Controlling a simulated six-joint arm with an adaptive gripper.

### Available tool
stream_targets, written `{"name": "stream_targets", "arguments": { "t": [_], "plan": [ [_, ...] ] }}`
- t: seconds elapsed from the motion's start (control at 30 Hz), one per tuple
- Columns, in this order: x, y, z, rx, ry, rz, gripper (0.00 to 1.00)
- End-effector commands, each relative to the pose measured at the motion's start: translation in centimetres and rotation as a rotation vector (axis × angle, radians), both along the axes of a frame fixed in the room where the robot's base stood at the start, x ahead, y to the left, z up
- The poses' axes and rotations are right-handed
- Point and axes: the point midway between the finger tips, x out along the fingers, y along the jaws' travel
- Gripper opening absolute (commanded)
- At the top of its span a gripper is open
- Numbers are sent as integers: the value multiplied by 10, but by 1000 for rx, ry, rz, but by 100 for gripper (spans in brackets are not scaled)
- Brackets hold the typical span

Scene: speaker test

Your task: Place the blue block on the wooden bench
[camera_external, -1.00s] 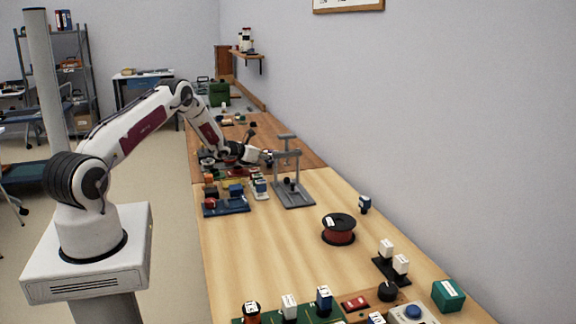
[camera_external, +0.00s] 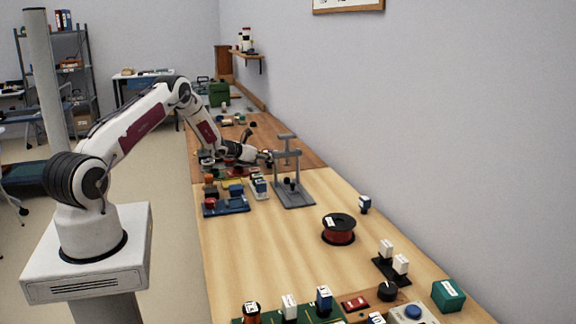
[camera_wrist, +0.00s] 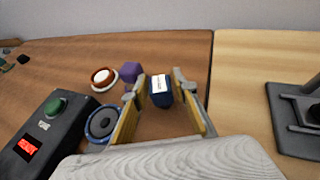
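A small dark blue block (camera_wrist: 160,91) with a white label is on the brown wooden bench (camera_wrist: 190,48) in the wrist view. My gripper (camera_wrist: 159,80) is open, its two yellow-padded fingers standing on either side of the block with gaps between. The block appears untouched. In the external view my gripper (camera_external: 264,157) is low over the darker brown part of the bench, beside a grey stand; the block there is too small to make out.
In the wrist view a blue round part (camera_wrist: 102,123), a purple block (camera_wrist: 130,71), a red-and-white button (camera_wrist: 103,79) and a black box (camera_wrist: 44,132) lie left. The grey stand (camera_external: 294,192) is close right. The pale bench (camera_external: 270,255) has clear room around a red spool (camera_external: 339,236).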

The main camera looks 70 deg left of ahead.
Motion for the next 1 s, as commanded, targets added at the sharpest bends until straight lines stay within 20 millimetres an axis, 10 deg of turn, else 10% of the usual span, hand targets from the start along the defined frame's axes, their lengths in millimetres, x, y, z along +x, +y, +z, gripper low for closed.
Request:
{"name": "stream_targets", "arguments": {
  "t": [1.0],
  "plan": [
    [-81, -34, 37, 0, 0, 2, 28]
  ]
}}
